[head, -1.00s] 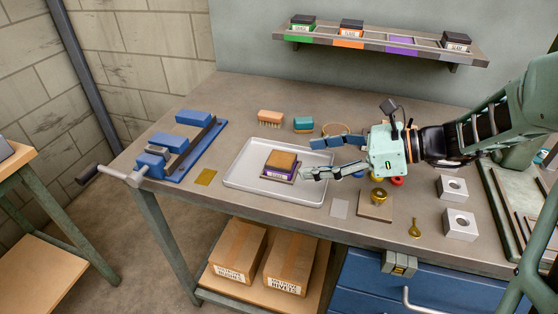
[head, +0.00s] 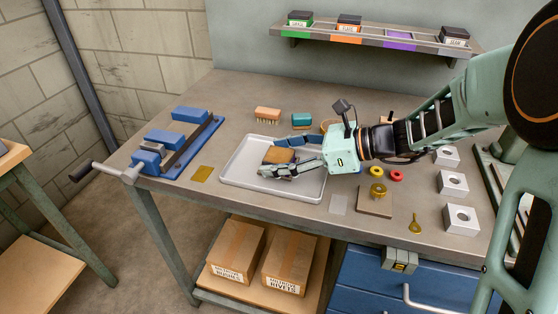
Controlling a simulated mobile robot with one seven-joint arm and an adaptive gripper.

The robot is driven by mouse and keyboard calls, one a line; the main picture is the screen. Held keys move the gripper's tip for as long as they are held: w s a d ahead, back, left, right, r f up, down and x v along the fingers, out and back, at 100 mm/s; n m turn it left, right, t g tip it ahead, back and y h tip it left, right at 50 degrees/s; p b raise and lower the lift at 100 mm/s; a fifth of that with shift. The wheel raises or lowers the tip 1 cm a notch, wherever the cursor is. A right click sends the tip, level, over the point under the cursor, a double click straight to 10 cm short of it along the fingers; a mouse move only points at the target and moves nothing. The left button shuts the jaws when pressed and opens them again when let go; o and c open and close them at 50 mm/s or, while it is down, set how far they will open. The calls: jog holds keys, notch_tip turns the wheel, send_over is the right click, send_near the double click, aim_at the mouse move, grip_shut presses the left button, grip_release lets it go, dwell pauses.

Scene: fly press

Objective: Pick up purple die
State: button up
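The purple die (head: 277,156), a block with a brown top, sits on the light grey tray (head: 237,176). Its purple label is mostly hidden by the lower finger. My gripper (head: 276,155) is at the tray, reaching in from the right. Its fingers are spread, one on the far side of the die and one on the near side. Whether either finger touches the die I cannot tell.
A wall shelf (head: 370,36) holds dies over green, orange and grey marks; its purple-marked place (head: 399,40) is bare. A blue vise (head: 175,146) stands left. Brushes (head: 267,113) lie behind the tray. Metal blocks (head: 452,183) and a brass funnel (head: 414,225) are right.

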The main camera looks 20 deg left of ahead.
grip_shut()
jog(key=shift+r, duration=0.1)
jog(key=shift+r, duration=0.1)
dwell(0.3)
